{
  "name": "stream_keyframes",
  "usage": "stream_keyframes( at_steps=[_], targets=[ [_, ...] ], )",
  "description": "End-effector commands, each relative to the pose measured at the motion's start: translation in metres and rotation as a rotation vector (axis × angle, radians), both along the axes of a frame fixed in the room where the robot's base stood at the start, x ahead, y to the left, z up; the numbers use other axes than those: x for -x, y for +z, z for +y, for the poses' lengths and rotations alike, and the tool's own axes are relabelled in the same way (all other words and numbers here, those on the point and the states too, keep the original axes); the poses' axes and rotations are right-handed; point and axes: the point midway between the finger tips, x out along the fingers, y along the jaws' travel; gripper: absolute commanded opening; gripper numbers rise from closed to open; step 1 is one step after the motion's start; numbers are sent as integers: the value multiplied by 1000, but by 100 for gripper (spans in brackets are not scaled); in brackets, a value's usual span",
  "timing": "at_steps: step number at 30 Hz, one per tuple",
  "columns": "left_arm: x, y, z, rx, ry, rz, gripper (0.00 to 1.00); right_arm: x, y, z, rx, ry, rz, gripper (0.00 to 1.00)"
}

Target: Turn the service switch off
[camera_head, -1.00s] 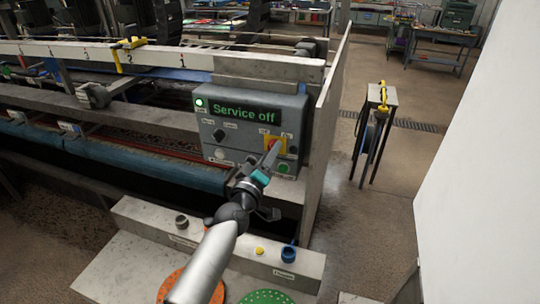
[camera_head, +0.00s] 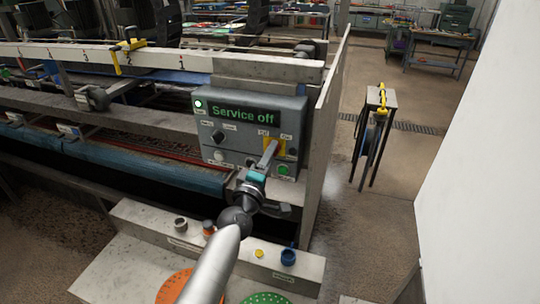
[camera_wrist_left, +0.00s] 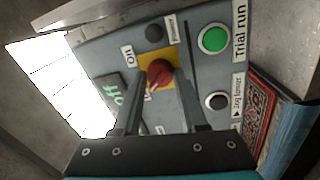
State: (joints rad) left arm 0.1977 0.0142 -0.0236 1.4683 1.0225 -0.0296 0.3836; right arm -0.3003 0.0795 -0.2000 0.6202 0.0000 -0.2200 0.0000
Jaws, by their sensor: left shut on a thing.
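The service switch is a red rotary knob (camera_wrist_left: 159,72) on a yellow plate, seen in the left wrist view. The plate (camera_head: 266,142) also shows in the head view, on the right of the grey control box (camera_head: 232,143). My left gripper (camera_head: 269,150) reaches the knob from the front. In the wrist view its two fingers (camera_wrist_left: 158,82) are shut on the knob, one on each side. The finger in front hides most of the knob in the head view. The display (camera_head: 244,113) reads "Service off" in green. My right gripper is not in view.
A green Trial run button (camera_wrist_left: 214,39) and a black Jog button (camera_wrist_left: 217,102) sit close to the switch.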

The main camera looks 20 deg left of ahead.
Motion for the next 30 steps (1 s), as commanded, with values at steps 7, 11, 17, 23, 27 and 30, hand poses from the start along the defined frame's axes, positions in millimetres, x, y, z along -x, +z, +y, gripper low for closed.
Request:
stream_keyframes(
  at_steps=[7,11,17,23,27,30],
  targets=[
    [0,0,0,7,-1,-1,0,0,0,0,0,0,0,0],
    [0,0,0,6,-1,-1,52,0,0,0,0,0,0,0],
    [0,0,0,3,0,0,72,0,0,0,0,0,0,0],
    [0,0,0,2,0,0,72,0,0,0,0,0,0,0],
    [5,-1,0,2,0,1,72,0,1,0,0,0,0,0],
    [15,-2,0,2,0,2,72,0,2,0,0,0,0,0]
  ],
)
